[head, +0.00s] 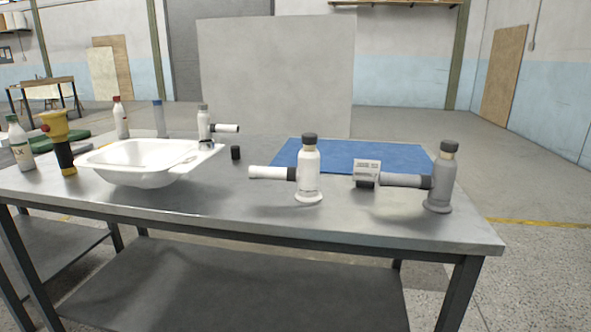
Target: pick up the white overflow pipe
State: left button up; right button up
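A white overflow pipe (309,173) stands upright on the metal table (227,222), right of the middle. It has a dark cap, a round base flange and a white side tube that points left from a black collar. Neither of my grippers is in view.
A small white box-shaped part (366,171) sits between the front white and grey pipes, by the blue mat (290,153). A black cap (236,152) lies near the tub. A yellow-black tool (58,138) and several bottles stand left. The front table strip is clear.

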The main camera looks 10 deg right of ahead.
aim_at(308, 175)
jog(key=i+j+z, duration=0.6)
jog(key=i+j, duration=0.2)
jog(key=k, duration=0.4)
